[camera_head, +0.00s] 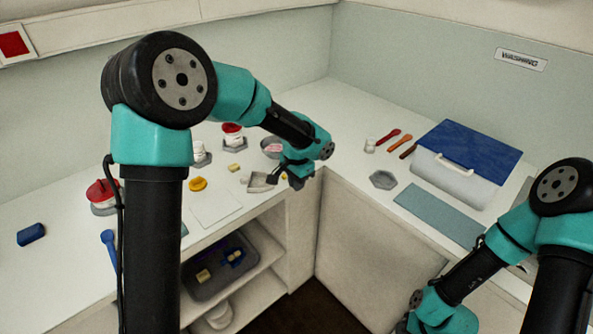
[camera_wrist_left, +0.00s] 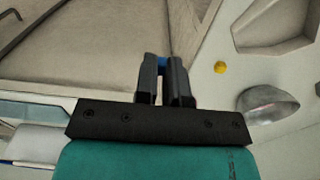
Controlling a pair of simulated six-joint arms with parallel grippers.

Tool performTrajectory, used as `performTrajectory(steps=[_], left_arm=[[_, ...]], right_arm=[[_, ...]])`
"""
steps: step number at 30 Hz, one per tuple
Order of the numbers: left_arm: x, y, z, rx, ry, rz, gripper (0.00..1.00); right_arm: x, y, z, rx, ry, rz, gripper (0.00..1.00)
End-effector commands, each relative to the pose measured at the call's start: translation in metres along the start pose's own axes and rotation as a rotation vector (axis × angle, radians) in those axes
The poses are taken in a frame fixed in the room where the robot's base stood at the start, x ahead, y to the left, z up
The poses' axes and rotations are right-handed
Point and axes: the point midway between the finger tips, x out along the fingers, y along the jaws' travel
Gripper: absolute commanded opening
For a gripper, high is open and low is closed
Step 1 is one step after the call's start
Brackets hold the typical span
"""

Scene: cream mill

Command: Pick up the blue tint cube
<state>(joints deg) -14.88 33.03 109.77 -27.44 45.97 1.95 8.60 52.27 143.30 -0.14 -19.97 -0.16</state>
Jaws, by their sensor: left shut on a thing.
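My left gripper (camera_head: 294,182) is over the counter near its inner corner, fingers pointing down. In the left wrist view its two dark fingers (camera_wrist_left: 164,80) are closed on a small blue thing, the blue tint cube (camera_wrist_left: 162,61), and only a thin blue part shows between the tips. In the head view the cube is hidden by the gripper. My right arm shows at the lower right, but its fingers are outside the frame.
A metal bowl with pink contents (camera_head: 271,147) stands behind my left wrist. A grey hexagonal dish (camera_head: 383,180), a blue-grey mat (camera_head: 440,214) and a blue-lidded box (camera_head: 458,178) are on the right counter. A dark tray (camera_head: 195,290) sits on the shelf below.

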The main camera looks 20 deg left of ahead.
Motion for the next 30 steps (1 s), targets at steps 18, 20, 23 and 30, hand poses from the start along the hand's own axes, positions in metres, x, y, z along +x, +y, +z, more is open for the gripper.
performTrajectory(steps=[18, 20, 23, 30], left_arm=[[-0.003, 0.024, 0.021, 0.0, 0.0, 0.0, 0.0], [-0.003, 0.024, 0.021, 0.0, 0.0, 0.0, 0.0], [-0.003, 0.024, 0.021, 0.0, 0.0, 0.0, 0.0], [-0.005, 0.01, 0.02, -0.01, 0.002, 0.0, 0.0]], right_arm=[[0.0, 0.0, 0.0, 0.0, 0.0, 0.0, 0.36], [0.0, 0.0, 0.0, 0.0, 0.0, 0.0, 0.36], [0.0, 0.0, 0.0, 0.0, 0.0, 0.0, 0.36], [0.0, 0.0, 0.0, 0.0, 0.0, 0.0, 0.36]])
